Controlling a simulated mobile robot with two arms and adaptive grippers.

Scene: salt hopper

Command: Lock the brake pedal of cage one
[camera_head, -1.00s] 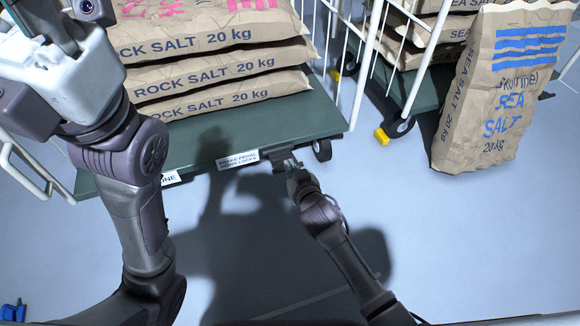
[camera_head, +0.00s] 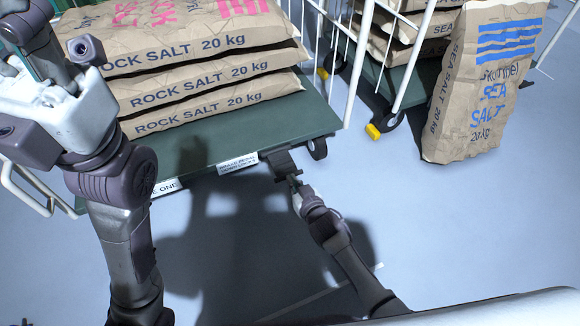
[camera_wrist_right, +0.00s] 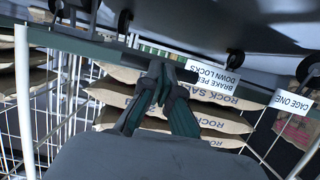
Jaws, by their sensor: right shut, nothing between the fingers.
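Cage one is a green-decked roll cage (camera_head: 215,140) with a white label on its front edge. The brake pedal (camera_head: 281,163) is a dark plate sticking out from that edge, right of its label. I cannot tell whether it is up or down. My right gripper (camera_head: 295,183) is shut and empty at the pedal's outer end; I cannot tell whether they touch. In the right wrist view my closed fingers (camera_wrist_right: 164,85) point at the deck edge and largely hide the pedal. My left arm fills the upper left; its fingers cannot be made out.
Rock salt bags (camera_head: 200,80) lie stacked on cage one. A second cage with a yellow-pedalled castor (camera_head: 375,130) stands at the right. A sea salt bag (camera_head: 485,85) leans against it.

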